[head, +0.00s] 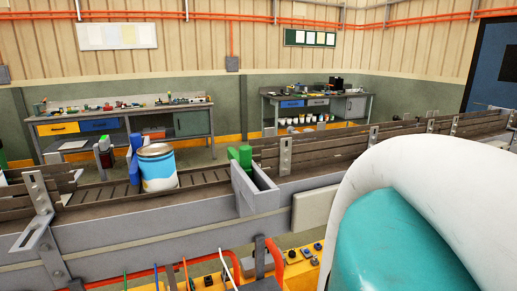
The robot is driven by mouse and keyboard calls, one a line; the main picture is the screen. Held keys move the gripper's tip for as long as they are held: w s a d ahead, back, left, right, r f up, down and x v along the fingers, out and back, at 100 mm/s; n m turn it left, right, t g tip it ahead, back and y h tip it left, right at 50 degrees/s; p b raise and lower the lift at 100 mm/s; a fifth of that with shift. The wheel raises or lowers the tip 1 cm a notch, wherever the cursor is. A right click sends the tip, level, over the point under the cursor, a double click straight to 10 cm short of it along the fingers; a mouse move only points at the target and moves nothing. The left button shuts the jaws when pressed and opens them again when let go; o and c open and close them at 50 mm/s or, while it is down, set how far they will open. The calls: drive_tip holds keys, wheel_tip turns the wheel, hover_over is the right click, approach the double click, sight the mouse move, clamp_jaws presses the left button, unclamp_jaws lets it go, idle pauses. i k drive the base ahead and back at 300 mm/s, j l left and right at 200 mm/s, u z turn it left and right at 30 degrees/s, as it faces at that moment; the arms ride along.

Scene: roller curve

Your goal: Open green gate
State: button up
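A green block-like piece (240,157) stands upright at the near rail of the roller conveyor, at a grey metal bracket (258,197). It looks like the green gate's handle, but I cannot tell whether the gate is open or shut. A blue, white and cream can (157,168) stands upright on the rollers to the left of it. My gripper is not in view; a large white and teal part of my arm fills the lower right.
The conveyor (206,178) runs across the view, with wooden side boards (310,145) and metal posts. Below it is a yellow panel (300,275) with buttons and coloured cables. Two cluttered workbenches (168,111) (350,107) stand along the back wall.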

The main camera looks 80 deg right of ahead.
sight(244, 157)
drive_tip(key=z, duration=1.45)
